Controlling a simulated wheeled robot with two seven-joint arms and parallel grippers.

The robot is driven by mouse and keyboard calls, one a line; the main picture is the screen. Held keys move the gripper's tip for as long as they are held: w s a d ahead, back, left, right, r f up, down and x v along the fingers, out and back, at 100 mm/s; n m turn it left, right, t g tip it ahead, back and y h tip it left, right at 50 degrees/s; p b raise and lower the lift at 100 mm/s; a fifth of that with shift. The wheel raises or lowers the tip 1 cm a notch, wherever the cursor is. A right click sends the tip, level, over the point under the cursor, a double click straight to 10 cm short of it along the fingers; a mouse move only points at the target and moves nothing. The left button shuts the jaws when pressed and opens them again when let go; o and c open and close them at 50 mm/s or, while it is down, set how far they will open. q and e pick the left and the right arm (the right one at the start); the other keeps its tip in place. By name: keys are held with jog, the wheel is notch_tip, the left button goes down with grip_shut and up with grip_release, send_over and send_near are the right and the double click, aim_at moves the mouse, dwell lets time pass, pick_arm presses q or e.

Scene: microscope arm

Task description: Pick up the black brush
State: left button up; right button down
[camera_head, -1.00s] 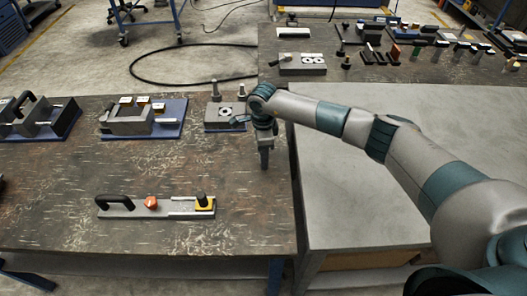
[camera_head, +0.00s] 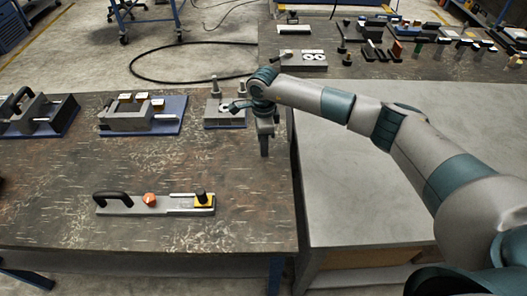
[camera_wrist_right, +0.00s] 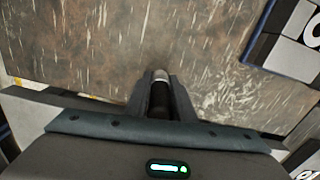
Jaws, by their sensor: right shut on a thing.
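My right gripper (camera_head: 264,151) is over the right part of the dark worktable, pointing down, beside the grey fixture block with the two posts. In the right wrist view its two fingers (camera_wrist_right: 161,94) are shut on the black brush (camera_wrist_right: 160,98), a dark cylinder with a pale metallic end sticking out between the fingertips. The brush's other end is hidden by the gripper body. In the head view I cannot make out the brush apart from the fingers. My left gripper is not in view.
A fixture block with posts and a white ring (camera_head: 226,112) stands close left of the gripper. A plate with a black handle and orange knob (camera_head: 150,199) lies at the front. Two more fixtures stand at the left. The grey table top (camera_head: 350,190) is clear; many small parts lie behind.

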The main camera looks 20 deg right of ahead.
jog(key=s+d+r+b, duration=0.4)
jog(key=s+r, duration=0.4)
jog(key=s, duration=0.2)
jog(key=shift+s+d, duration=0.2)
jog(key=shift+d, duration=0.45)
dwell(0.7)
jog(key=s+a+r+n, duration=0.1)
jog(key=s+n, duration=0.4)
jog(key=n, duration=0.5)
jog(key=s+a+r+n, duration=0.2)
jog(key=s+n, duration=0.3)
jog(key=n, duration=0.4)
jog(key=shift+s+a+r+n, duration=0.15)
jog(key=shift+a+n, duration=0.25)
